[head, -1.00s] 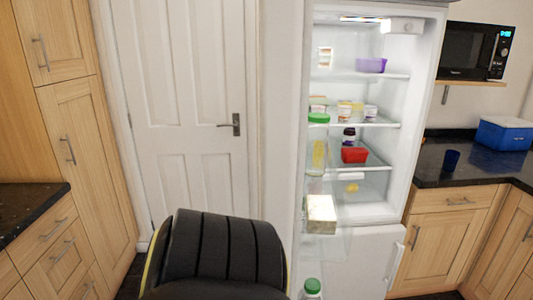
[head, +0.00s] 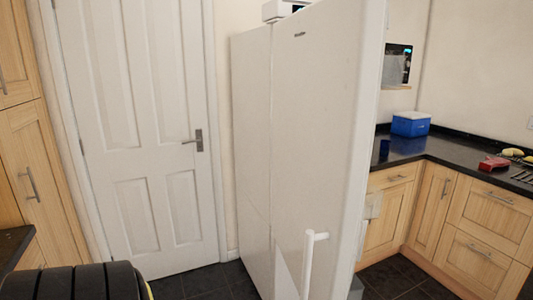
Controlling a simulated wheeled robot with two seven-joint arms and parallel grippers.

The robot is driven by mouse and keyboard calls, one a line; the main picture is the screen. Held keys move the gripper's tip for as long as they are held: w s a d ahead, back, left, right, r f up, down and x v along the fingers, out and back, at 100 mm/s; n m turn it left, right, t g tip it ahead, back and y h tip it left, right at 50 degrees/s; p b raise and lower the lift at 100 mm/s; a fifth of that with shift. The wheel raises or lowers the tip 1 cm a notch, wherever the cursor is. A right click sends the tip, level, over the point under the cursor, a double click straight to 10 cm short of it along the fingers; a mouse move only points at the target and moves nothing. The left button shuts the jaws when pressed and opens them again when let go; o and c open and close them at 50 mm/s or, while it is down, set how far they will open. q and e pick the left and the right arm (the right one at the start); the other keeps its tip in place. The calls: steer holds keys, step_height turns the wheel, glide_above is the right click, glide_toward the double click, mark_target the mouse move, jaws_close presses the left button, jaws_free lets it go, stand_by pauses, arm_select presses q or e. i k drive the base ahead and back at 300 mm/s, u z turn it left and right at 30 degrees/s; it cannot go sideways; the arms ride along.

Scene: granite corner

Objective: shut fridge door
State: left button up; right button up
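The white fridge door (head: 325,130) stands open, its outer face turned partly toward me and its free edge at the right. A white bar handle (head: 309,262) sticks out low on its face. Door shelf items (head: 372,205) show just past its free edge. The fridge's white side (head: 250,150) is left of the door, and the interior is hidden behind the door. Neither of my grippers is in view. A black ridged part of my own body (head: 75,284) is at the lower left, apart from the door in the picture.
A closed white room door (head: 135,130) stands left of the fridge. Right of it are wooden cabinets (head: 465,215) under a dark worktop (head: 450,158) with a blue box (head: 410,124), a blue cup (head: 384,146) and a red item (head: 492,163). Dark tiled floor (head: 205,282) is clear in front.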

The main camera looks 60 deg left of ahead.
mark_target(328, 56)
steer(key=u, duration=1.65)
steer(key=i, duration=1)
